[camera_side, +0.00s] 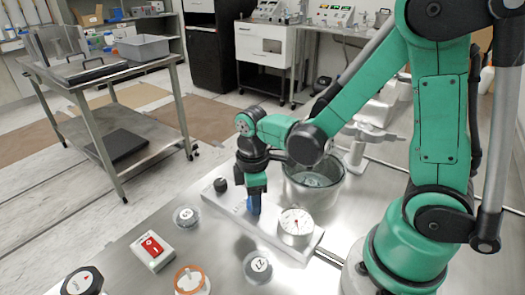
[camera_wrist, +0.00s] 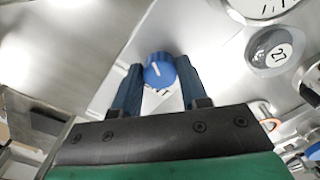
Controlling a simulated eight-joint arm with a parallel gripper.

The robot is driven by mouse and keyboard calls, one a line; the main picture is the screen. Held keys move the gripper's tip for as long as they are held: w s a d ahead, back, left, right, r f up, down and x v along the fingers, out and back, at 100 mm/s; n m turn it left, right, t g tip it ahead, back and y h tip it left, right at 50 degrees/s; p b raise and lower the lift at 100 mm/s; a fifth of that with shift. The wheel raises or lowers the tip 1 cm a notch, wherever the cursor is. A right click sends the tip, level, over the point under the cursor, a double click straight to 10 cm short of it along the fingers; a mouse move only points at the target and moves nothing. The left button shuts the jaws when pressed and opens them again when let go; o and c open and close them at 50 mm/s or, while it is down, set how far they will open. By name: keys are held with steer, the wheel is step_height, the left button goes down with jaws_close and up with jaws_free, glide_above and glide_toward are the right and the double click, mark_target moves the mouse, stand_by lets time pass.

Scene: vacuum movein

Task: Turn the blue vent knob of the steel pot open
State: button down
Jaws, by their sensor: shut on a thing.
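The blue vent knob (camera_wrist: 158,72) has a white pointer line on its top, tilted slightly left of straight up in the wrist view. My gripper (camera_wrist: 159,66) has one dark blue finger on each side of the knob and is shut on it. In the side view my gripper (camera_side: 254,204) points down onto a pale plate (camera_side: 308,246), and its fingers largely hide the knob. A label with partly hidden lettering lies under the knob. The steel pot (camera_side: 312,193) stands just behind the plate, round and open at the top.
The plate also bears a white dial gauge (camera_side: 296,223) right of my gripper and a black knob (camera_side: 221,185) to its left. A red switch box (camera_side: 153,250), an orange-ringed jar (camera_side: 190,281), a numbered disc (camera_side: 258,266) and a black dial (camera_side: 82,283) stand in front.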

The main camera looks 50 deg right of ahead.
steer(key=m, duration=1.1)
steer(key=shift+m, duration=0.4)
stand_by(0.3)
steer(key=shift+c, duration=2.3)
jaws_free()
steer(key=shift+r, duration=2.85)
